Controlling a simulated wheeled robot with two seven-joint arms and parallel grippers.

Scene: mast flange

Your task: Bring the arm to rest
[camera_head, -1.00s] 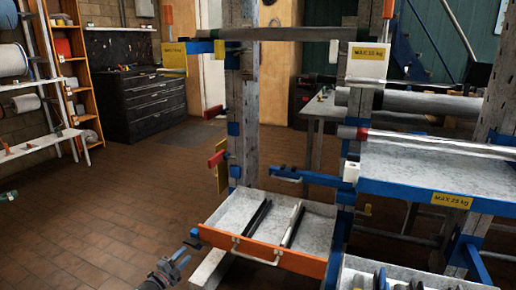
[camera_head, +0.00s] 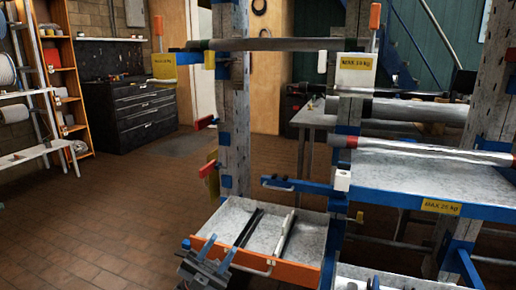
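My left gripper (camera_head: 219,251) is at the bottom of the head view, in front of the left end of the orange-fronted drawer (camera_head: 292,272). Its two fingers look spread apart, with nothing visible between them. Whether it touches the drawer front cannot be told. The drawer has a white bar handle (camera_head: 248,267) and holds dark rails and a pale strip. My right gripper and arm are not in view.
A rack with worn posts (camera_head: 235,120), blue shelf beams (camera_head: 430,205) and several horizontal rollers or tubes (camera_head: 290,44) stands close on the right. A black tool cabinet (camera_head: 140,110) and an orange shelf (camera_head: 66,80) are at the back left. The tiled floor (camera_head: 100,220) on the left is clear.

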